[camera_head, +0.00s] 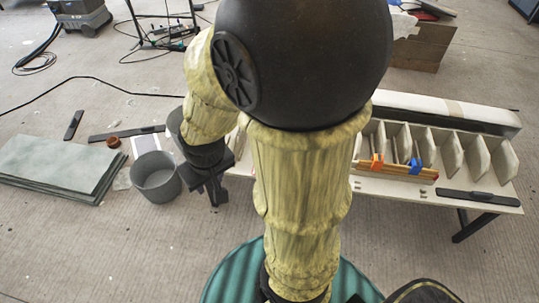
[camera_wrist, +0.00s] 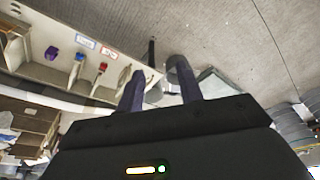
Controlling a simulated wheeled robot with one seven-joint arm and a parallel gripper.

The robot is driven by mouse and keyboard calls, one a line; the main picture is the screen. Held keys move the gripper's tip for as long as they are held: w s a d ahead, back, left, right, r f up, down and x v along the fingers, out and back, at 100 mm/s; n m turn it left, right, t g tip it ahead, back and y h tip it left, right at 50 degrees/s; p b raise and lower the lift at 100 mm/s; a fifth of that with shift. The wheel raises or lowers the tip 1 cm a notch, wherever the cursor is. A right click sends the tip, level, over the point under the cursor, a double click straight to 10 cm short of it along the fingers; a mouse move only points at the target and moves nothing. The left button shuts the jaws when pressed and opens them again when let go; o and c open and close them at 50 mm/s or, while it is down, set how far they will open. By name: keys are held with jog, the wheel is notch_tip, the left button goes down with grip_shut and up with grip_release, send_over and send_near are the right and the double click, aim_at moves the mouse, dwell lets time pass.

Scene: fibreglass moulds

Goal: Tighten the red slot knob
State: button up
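A small red piece (camera_wrist: 102,67), which may be the red slot knob, shows at the white slotted rack (camera_wrist: 60,70) in the wrist view. Its shape is too small to make out. A blue piece (camera_wrist: 80,56) and a purple one (camera_wrist: 50,52) sit farther left along the rack. In the head view the rack (camera_head: 505,160) carries an orange-red piece (camera_head: 376,165) and a blue piece. My gripper (camera_wrist: 159,67) is open, its two dark fingers apart with nothing held between them. In the head view my gripper (camera_head: 214,188) points down, left of the rack, apart from the coloured pieces.
A grey bucket (camera_head: 156,178) stands left of my gripper. Flat grey sheets (camera_head: 60,163), a reddish-brown round item (camera_head: 113,142) and dark bars lie farther left. Cables and a stand are at the back. My arm hides the rack's left part. Bare floor lies in front.

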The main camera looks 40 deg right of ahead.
jog(key=shift+s, duration=0.1)
jog(key=o, duration=0.3)
jog(key=shift+o, duration=1)
jog(key=w+d+f+b, duration=0.1)
jog(key=d+f+b, duration=0.1)
jog(key=f+b, duration=0.2)
jog(key=w+d+f+n+g+b, duration=0.1)
jog(key=f+b, duration=0.3)
jog(key=f, duration=0.7)
jog(key=shift+d+f+h, duration=0.15)
jog(key=shift+d+h, duration=0.2)
jog(key=shift+h, duration=0.05)
jog(key=w+d+f+n+h+b, duration=0.1)
jog(key=d+f+n+h+b, duration=0.3)
jog(key=d+f+b, duration=0.6)
jog(key=d+f+n+h+b, duration=0.3)
jog(key=d+f+n+b, duration=0.3)
jog(key=f, duration=0.6)
jog(key=w+d+f+n+h+b, duration=0.1)
jog(key=d+f+n+h+b, duration=0.25)
jog(key=d+f+b, duration=0.55)
jog(key=w+a+f+n+t+h+b, duration=0.1)
jog(key=w+a+n+t+b, duration=0.1)
jog(key=w+n+t+b, duration=0.3)
jog(key=w+a+f+n+t+h+b, duration=0.1)
jog(key=w+a+f+n+t+b, duration=0.1)
jog(key=w+n+t+b, duration=0.3)
jog(key=w+n+b, duration=0.3)
jog(key=n, duration=0.2)
jog(key=shift+a+f, duration=0.15)
